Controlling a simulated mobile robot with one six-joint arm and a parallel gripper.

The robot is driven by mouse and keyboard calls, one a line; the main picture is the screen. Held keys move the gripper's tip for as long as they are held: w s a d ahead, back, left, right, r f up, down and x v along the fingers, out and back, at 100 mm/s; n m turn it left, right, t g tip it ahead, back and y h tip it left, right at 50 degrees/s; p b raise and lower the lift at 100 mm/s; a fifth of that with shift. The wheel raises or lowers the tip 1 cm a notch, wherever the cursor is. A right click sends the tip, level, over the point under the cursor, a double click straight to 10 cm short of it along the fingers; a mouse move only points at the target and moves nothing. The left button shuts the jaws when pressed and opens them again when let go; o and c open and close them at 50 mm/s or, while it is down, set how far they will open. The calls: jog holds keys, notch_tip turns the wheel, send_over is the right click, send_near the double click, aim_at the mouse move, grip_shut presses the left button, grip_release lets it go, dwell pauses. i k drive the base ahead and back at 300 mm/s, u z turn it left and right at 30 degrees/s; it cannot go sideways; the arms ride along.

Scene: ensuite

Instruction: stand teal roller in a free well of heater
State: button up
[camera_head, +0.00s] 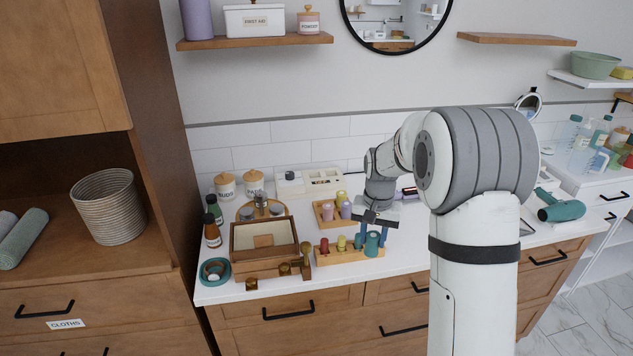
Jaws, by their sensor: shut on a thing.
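My gripper (373,236) points down with its blue fingers shut on the teal roller (372,244). The roller is upright at the right end of a light wooden block (330,260), which looks like the heater. I cannot tell whether the roller's lower end is inside a well or just above it. A red roller (324,246) and a yellow roller (341,243) stand in the same block, to the left. A smaller green piece stands close beside my left finger. The fingers partly hide the block's right end and its wells.
A second wooden tray (321,222) with purple and yellow rollers sits behind. A wooden box (264,256), several small brown pieces, a teal dish (214,282) and bottles crowd the left. A white unit (290,189) stands at the wall. A teal hair dryer (562,211) lies right.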

aim_at(326, 181)
jog(key=u, duration=0.1)
jog(key=i, duration=1)
jog(key=z, duration=0.1)
